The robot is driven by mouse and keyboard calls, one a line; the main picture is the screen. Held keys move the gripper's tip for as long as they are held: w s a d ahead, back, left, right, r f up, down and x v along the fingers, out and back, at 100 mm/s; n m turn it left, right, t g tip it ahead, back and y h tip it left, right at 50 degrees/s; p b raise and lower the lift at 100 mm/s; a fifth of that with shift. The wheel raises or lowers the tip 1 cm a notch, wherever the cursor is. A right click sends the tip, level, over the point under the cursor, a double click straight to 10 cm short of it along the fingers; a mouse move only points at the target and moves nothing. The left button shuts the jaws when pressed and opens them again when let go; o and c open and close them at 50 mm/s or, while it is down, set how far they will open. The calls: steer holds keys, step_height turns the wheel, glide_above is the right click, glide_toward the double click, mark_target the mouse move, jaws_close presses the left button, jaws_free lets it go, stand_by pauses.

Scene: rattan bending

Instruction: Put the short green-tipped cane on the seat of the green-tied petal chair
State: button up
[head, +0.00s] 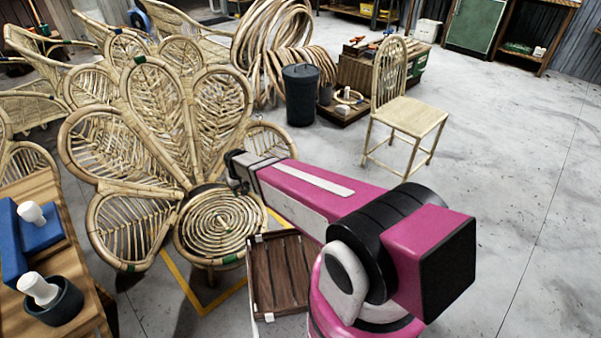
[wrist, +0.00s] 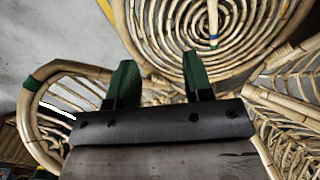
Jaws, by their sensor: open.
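The petal chair has a green tie (head: 139,60) at the top of its tall middle petal. Its round spiral seat (head: 192,236) faces up; the seat rings also fill the top of the wrist view (wrist: 165,25). A short pale cane (wrist: 213,18) with a green and blue banded end lies across the seat rings in the wrist view. Its far end is cut off by the frame. In the head view the cane is hard to tell from the rattan. My gripper (wrist: 158,85) is open with nothing between its green fingers, near the chair back and apart from the cane.
A slatted wooden crate (head: 280,272) stands right of the seat. A bench (head: 75,320) with blue blocks and a dark pot (head: 62,303) is at left. A dark bin (head: 300,95) and a small chair (head: 410,116) stand behind; the floor at right is clear.

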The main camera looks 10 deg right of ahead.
steer(key=s+d+r+m, duration=0.1)
steer(key=s+d+r, duration=0.3)
steer(key=d+r, duration=0.2)
steer(key=s+d+r+m, duration=0.1)
steer(key=s+d+r, duration=0.3)
steer(key=d, duration=0.6)
steer(key=s+d+r+m, duration=0.2)
steer(key=s+d+r, duration=0.3)
steer(key=d+r, duration=0.3)
steer(key=shift+d, duration=0.55)
steer(key=shift+f, duration=0.1)
